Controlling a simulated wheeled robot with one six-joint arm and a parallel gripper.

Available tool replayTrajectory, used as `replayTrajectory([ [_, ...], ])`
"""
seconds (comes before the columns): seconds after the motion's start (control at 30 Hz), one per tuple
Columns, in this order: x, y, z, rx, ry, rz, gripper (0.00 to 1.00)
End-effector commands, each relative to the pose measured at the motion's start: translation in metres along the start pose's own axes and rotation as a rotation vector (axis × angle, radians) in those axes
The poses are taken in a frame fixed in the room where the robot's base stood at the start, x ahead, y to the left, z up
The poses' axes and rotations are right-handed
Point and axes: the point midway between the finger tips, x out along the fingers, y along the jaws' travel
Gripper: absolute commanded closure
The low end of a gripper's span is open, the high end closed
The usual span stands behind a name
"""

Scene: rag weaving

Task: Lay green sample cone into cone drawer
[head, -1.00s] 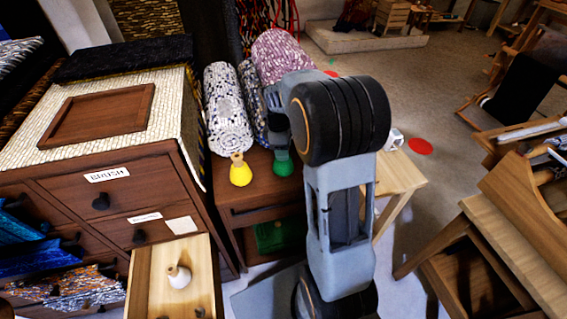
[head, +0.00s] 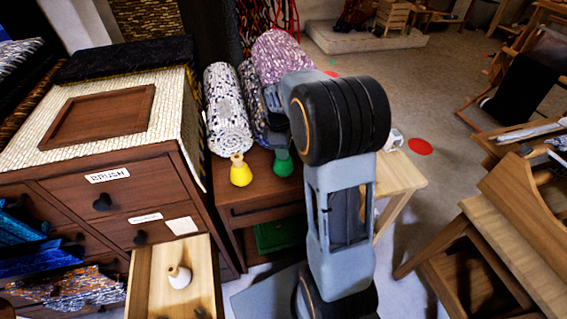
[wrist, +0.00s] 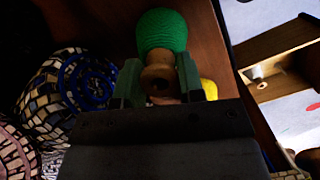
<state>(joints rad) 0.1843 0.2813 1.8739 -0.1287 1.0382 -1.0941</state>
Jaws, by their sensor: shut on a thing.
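The green cone (head: 283,165) is at the front of the low brown cabinet top (head: 228,196), beside the yellow cone (head: 240,172). My gripper (head: 281,147) reaches down to it from above. Whether the cone touches the cabinet top is unclear. The open light-wood drawer (head: 143,290) is at the lower left, with a cream cone (head: 179,277) in it. The drawer also shows in the wrist view (wrist: 285,38).
Rolled rag rugs (head: 227,112) lie behind the cones on the cabinet top. The tall brown chest (head: 112,195) with the BRUSH label stands at the left. A pale wooden stool (head: 402,178) is right of my arm. A wooden bench (head: 520,240) is at the far right.

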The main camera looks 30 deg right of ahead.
Motion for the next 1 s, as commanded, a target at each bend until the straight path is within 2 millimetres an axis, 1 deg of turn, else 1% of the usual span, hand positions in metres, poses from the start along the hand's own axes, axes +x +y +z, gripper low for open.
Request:
replayTrajectory([
  [0.03, -0.004, 0.000, 0.000, 0.000, 0.000, 0.001, 0.92],
  [0.6, -0.032, 0.000, 0.004, 0.000, 0.000, 0.001, 0.92],
  [1.0, -0.033, 0.000, 0.004, 0.000, 0.000, 0.001, 0.92],
])
